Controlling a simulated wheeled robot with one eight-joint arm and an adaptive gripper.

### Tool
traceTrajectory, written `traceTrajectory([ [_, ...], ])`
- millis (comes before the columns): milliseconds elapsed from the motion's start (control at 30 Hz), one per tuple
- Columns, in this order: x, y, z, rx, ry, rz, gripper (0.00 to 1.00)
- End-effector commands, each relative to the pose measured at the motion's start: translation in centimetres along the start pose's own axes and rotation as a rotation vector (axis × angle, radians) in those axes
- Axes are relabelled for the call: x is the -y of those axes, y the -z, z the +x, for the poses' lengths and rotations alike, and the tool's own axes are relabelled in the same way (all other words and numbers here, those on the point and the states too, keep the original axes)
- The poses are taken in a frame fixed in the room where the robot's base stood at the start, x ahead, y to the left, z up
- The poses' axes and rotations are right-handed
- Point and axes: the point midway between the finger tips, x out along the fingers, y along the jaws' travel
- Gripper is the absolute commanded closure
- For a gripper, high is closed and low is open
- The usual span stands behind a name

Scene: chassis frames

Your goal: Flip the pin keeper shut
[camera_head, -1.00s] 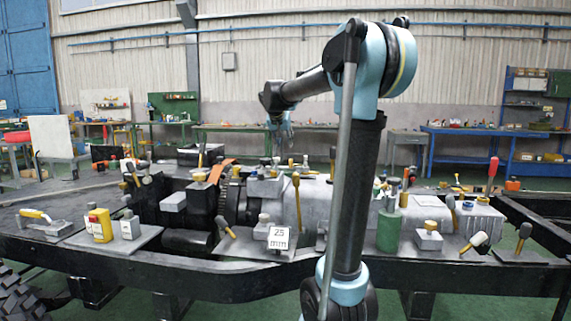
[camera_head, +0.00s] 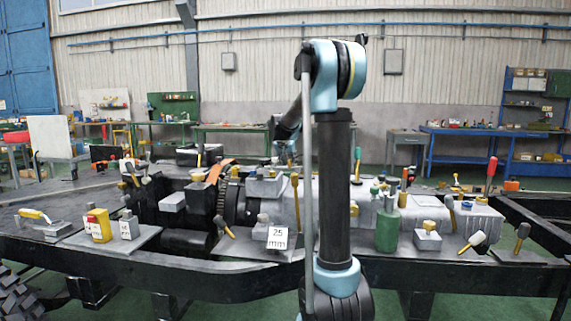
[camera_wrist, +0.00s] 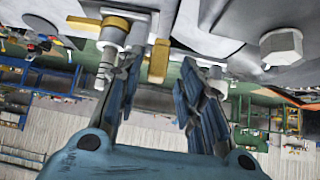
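In the wrist view, a brass flat bar (camera_wrist: 98,23) lies across the top of a silver pin (camera_wrist: 107,62). A separate upright brass tab (camera_wrist: 158,61) shows to its right. One of these brass parts may be the pin keeper; I cannot tell which. My gripper (camera_wrist: 160,68) has its two blue-grey fingers apart with nothing visibly held. Its left finger is close to the silver pin; contact cannot be judged. In the head view my gripper (camera_head: 284,152) is small, beyond the machine's middle, and partly hidden by my forearm.
The black chassis frame (camera_head: 230,282) spans the foreground, crowded with blocks and handles. A green cylinder (camera_head: 388,232), a yellow block (camera_head: 99,225) and a white "25" tag (camera_head: 277,238) stand along its near side. In the wrist view a hex bolt head (camera_wrist: 282,47) sits right of the fingers.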

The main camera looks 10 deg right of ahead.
Motion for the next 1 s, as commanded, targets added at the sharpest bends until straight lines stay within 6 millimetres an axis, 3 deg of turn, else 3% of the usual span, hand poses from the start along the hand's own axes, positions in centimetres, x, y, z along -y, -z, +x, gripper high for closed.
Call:
traceTrajectory([
  [400,0.01,-0.02,0.70,0.000,0.000,-0.001,0.65],
  [567,0.02,-0.02,0.69,0.000,0.000,-0.001,0.99],
  [1000,-0.35,-0.01,0.72,0.001,0.047,-0.047,1.00],
])
